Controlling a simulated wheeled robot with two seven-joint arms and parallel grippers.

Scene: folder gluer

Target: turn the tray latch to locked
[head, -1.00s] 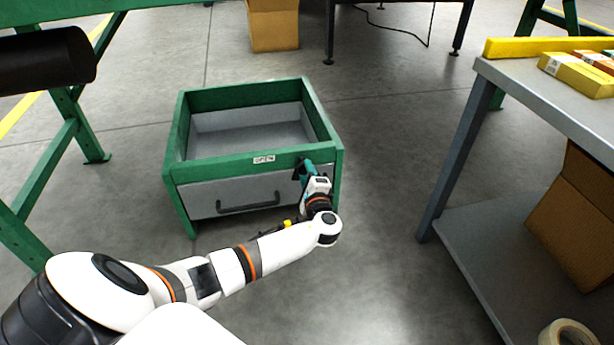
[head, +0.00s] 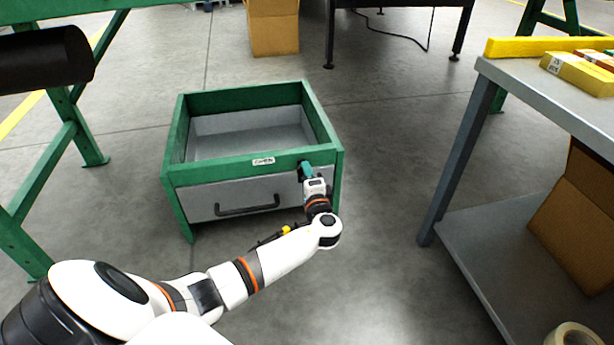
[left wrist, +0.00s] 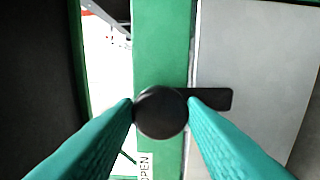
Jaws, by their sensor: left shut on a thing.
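The tray latch is a black round knob (left wrist: 160,112) with a short flat bar (left wrist: 212,99). In the left wrist view the knob lies over the green rail (left wrist: 160,45), and the bar reaches right across the seam onto the grey drawer front (left wrist: 250,60). The teal fingers of my left gripper (left wrist: 160,114) are shut on the knob from both sides. In the head view my left gripper (head: 306,171) is at the right end of the front rail and mostly hides the latch. A label reading OPEN (head: 263,161) sits on the rail. My right gripper is not in view.
The green-framed tray unit (head: 338,155) has an open top and a black drawer handle (head: 247,207). A grey workbench (head: 480,225) stands at right. A green frame (head: 82,140) and a dark cylinder (head: 45,62) are at left. The floor between unit and bench is clear.

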